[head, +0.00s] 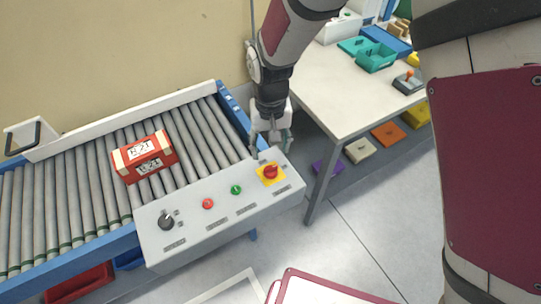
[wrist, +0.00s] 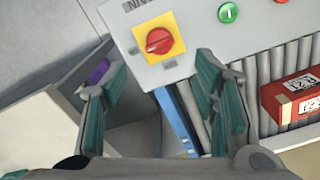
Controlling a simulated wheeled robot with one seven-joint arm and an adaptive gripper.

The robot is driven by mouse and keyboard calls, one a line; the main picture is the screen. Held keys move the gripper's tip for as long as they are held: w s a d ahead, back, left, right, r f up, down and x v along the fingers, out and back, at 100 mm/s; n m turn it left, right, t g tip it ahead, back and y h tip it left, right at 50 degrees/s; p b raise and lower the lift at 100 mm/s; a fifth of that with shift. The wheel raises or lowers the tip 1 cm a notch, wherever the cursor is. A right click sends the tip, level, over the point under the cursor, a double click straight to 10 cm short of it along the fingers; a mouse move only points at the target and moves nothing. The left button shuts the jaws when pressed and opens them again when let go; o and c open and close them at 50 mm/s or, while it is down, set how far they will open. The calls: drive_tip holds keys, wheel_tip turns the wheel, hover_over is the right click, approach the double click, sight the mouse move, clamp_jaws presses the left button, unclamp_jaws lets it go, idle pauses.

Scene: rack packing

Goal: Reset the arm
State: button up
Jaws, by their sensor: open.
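My gripper (head: 271,134) points down over the right end of the roller conveyor, close behind the control panel's red switch in the head view. In the wrist view my gripper (wrist: 160,95) shows its two dark green fingers spread wide apart with nothing between them. Below it are the panel's edge, the conveyor's blue side rail (wrist: 176,120) and a gap of floor. My arm reaches down from the top of the head view.
The control panel (head: 190,238) carries a red rotary switch (head: 269,172) on yellow. A red box (head: 143,157) lies on the rollers (head: 70,205).

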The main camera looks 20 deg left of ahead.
drive_tip(key=shift+r, duration=1.05)
